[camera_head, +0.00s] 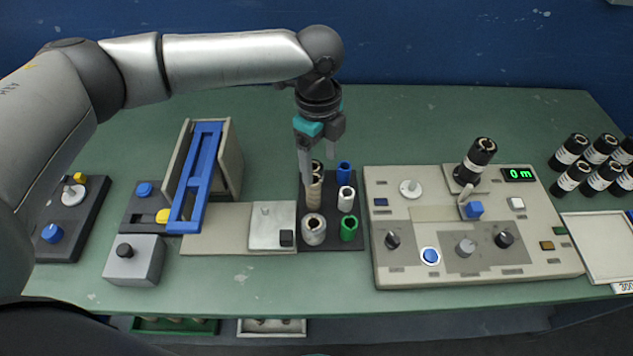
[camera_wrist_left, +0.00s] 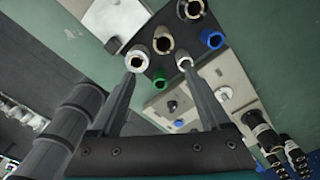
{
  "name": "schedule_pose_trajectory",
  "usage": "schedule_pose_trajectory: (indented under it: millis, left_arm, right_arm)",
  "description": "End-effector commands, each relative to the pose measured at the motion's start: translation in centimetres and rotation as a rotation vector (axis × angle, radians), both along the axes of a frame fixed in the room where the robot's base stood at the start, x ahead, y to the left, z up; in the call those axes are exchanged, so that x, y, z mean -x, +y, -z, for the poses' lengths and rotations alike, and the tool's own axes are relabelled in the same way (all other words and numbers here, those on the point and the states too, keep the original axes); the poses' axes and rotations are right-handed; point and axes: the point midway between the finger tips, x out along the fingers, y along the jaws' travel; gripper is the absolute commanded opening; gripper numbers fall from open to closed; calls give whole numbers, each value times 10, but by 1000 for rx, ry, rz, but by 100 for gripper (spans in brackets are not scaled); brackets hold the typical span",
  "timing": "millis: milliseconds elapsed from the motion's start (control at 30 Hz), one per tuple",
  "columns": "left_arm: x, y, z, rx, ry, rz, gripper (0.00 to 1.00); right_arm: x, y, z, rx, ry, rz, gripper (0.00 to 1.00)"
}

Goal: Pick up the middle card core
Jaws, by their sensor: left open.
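A dark rack (camera_head: 332,242) holds two columns of upright cores. The left column has a back core (camera_head: 317,168), the tan middle card core (camera_head: 313,194) and a paler front core (camera_head: 314,230). My left gripper (camera_head: 307,178) points down over this column and partly hides the back and middle cores. In the left wrist view the open left gripper (camera_wrist_left: 160,70) has nothing between its fingers. The middle card core (camera_wrist_left: 163,41) shows beyond the fingertips, between the other two card cores. I cannot tell the exact height gap. My right gripper is not in view.
Blue (camera_head: 343,172), white (camera_head: 346,198) and green (camera_head: 349,228) cores stand close on the right in the rack. A control panel (camera_head: 400,270) is further right. A blue-framed holder (camera_head: 195,180) and a beige plate (camera_head: 215,238) are left.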

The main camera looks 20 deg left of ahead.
Motion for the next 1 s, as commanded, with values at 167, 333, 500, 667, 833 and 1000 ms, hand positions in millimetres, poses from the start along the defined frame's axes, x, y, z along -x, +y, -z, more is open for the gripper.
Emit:
schedule_pose_trajectory:
  millis: [167,333,500,667,833,1000]
  left_arm:
    - [-10,16,-7,-22,2,-8,80]
    - [-10,17,19,-24,5,-7,80]
    - [-10,17,56,-24,4,-8,80]
    - [-10,17,81,-23,2,-8,80]
    - [-10,17,91,-23,1,-7,80]
    - [-11,18,113,-25,1,-7,80]
  right_arm:
    - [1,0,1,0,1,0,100]
    - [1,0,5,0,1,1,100]
    - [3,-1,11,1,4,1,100]
    - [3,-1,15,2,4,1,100]
    - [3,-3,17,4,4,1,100]
    - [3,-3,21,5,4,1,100]
